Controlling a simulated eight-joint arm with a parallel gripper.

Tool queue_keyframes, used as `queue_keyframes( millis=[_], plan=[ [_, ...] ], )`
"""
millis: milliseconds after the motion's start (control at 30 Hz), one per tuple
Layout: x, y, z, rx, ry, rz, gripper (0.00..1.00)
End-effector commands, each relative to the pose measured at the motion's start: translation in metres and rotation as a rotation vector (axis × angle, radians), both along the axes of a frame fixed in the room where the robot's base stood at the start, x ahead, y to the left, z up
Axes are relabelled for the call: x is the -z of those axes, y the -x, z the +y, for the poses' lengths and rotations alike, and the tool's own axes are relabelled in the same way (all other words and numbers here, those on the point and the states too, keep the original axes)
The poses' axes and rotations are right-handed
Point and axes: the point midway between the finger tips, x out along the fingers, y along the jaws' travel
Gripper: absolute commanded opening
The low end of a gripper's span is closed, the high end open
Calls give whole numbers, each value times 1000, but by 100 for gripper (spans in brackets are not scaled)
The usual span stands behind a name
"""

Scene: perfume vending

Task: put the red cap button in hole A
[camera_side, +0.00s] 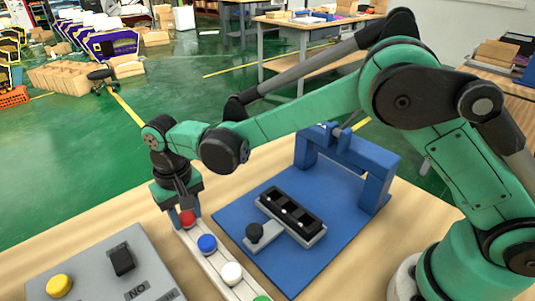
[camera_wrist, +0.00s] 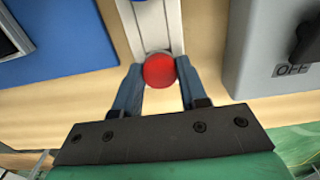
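The red cap button (camera_side: 187,218) is at the far end of a pale rail, past the blue cap. In the wrist view the red cap (camera_wrist: 160,70) lies between the fingertips of my gripper (camera_wrist: 160,76), at the rail's end. My gripper (camera_side: 182,208) points down over that end in the side view. The fingers flank the cap closely; whether they press on it cannot be told. A black block (camera_side: 290,211) with a row of holes sits in a grey holder on the blue plate. No letter marking hole A is readable.
The pale rail (camera_side: 218,262) also carries blue (camera_side: 207,243), white (camera_side: 231,273) and green (camera_side: 262,299) caps. A grey switch box (camera_side: 100,268) stands to its left. A blue arch (camera_side: 372,165) rises behind the black block.

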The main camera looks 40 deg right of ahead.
Motion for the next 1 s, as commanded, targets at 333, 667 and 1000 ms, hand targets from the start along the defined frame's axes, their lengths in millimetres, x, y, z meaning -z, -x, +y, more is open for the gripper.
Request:
queue_keyframes(
  millis=[333,667,1000],
  plan=[
    [0,0,0,0,0,0,0],
    [-15,0,0,0,0,0,0],
    [-34,0,0,0,0,0,0]
  ],
)
